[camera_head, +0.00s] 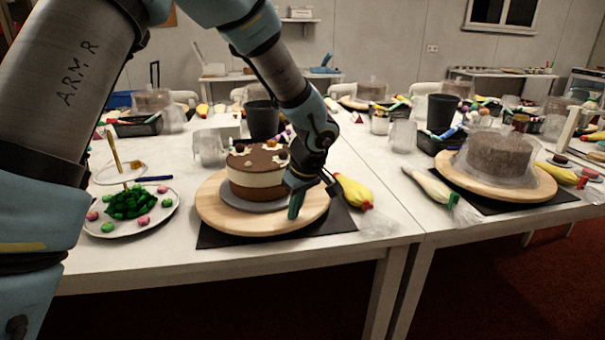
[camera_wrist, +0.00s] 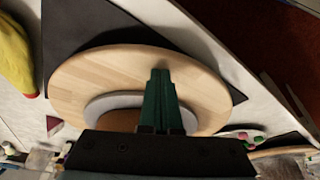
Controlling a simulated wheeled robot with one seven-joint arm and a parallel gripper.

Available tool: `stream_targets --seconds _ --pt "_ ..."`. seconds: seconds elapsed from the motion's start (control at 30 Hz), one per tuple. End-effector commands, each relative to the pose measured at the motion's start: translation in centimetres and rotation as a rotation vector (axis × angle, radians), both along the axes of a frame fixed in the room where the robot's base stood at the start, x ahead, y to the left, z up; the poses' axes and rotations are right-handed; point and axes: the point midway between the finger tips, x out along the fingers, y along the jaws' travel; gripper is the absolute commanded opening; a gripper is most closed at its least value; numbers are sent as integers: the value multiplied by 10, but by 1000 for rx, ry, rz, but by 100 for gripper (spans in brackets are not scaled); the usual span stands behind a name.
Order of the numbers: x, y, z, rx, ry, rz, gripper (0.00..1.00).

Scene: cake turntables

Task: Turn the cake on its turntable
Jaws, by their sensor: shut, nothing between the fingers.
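The cake (camera_head: 254,178), with brown and cream layers and a dark top, stands on a grey plate in the middle of the wooden turntable (camera_head: 222,214). In the wrist view the turntable (camera_wrist: 100,80) fills the middle, and the grey plate (camera_wrist: 98,106) shows behind my fingers, with the cake mostly hidden by my gripper body. My gripper (camera_head: 293,213) points down over the turntable's front right part, beside the cake. Its green fingers are shut together with nothing between them, and they show in the wrist view too (camera_wrist: 160,72). I cannot tell whether the tips touch the wood.
A black mat (camera_head: 340,217) lies under the turntable. A plate of green and pink sweets (camera_head: 97,222) stands left, a yellow piping bag (camera_head: 354,191) right, and a dark cup (camera_head: 262,120) behind. Another cake on a turntable (camera_head: 540,182) stands on the right table.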

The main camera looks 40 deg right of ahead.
Motion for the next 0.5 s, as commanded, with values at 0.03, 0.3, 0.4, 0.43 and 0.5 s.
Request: stream_targets --seconds 0.03,0.3,0.4,0.43,0.5 --pt "0 0 0 1 1 0 0" --pt "1 -19 -2 -1 0 -1 0" --pt "3 -33 -2 0 0 -2 0" --pt "3 -37 -2 -1 0 -1 0" --pt "5 -47 -1 0 0 -2 0"
